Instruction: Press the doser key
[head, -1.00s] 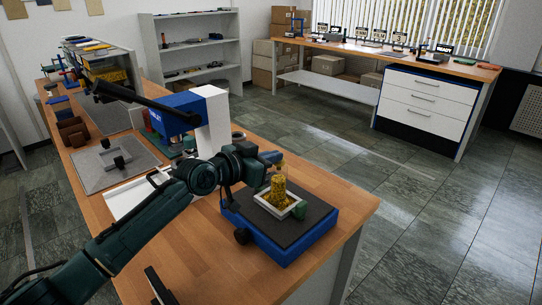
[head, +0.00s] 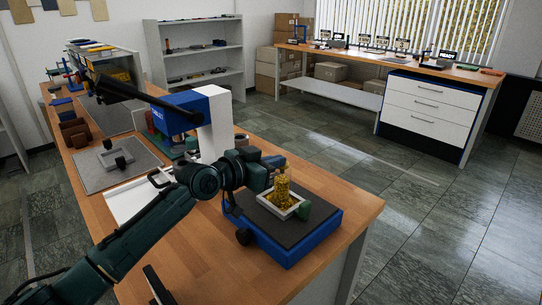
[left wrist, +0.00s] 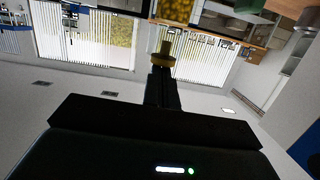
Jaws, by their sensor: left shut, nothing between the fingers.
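The doser stands near the right end of the wooden bench: a blue base (head: 290,250) with a dark top, a pale square frame (head: 287,213) on it, and a yellow body (head: 281,190) with a narrower upper part. I cannot tell for certain which part is the key. My left gripper (head: 274,161) is shut and empty, level with the doser's upper part. In the left wrist view, a brass disc and stem (left wrist: 162,58) is in line with the fingers; contact is unclear.
A blue and white press (head: 212,115) with a long black lever stands behind my left arm. A grey mat (head: 95,178) lies farther left on the bench (head: 205,258). The floor to the right is clear, up to a far bench with drawers (head: 425,108).

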